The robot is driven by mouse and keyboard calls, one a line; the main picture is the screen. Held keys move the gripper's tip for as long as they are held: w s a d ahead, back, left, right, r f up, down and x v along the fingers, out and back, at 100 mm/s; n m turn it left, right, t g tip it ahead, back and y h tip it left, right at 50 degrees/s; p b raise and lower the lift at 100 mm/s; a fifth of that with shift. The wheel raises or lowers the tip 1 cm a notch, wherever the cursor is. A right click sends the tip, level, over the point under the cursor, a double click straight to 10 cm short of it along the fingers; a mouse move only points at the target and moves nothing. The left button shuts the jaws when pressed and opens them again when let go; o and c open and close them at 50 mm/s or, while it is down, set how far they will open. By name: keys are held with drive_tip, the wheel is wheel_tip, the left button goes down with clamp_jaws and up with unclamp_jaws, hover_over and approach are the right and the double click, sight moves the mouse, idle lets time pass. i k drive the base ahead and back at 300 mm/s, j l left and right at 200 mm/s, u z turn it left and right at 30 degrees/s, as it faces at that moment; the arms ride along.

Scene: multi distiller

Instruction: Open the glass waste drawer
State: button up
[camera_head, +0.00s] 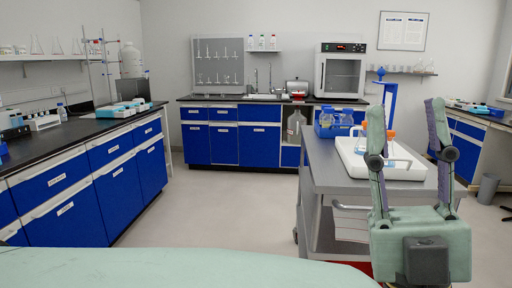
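Blue labelled drawers line the left bench (55,182) and the back bench (259,112). The label writing is too small to read, so I cannot tell which one is the glass waste drawer. All the drawer fronts I can see look closed. My gripper (405,108) is at the right of the head view, fingers pointing up and spread apart, with nothing held between them. It appears in front of the grey cart and far from both rows of drawers.
A grey cart (325,178) stands right of centre, bearing a white tray (411,171) with glassware and a blue rack (325,130). Open floor (225,205) lies between the left bench and the cart. A grey bin (488,188) stands by the right bench.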

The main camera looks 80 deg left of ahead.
sight(224, 146)
drive_tip(key=u, duration=2.95)
drive_tip(key=i+z, duration=0.1)
drive_tip(key=i, duration=4.3)
drive_tip(key=i+u, duration=0.1)
drive_tip(key=i, duration=0.65)
drive_tip(key=i+l+u, duration=0.1)
drive_tip(key=i, duration=0.6)
drive_tip(key=i+u, duration=0.2)
drive_tip(key=k+l, duration=0.05)
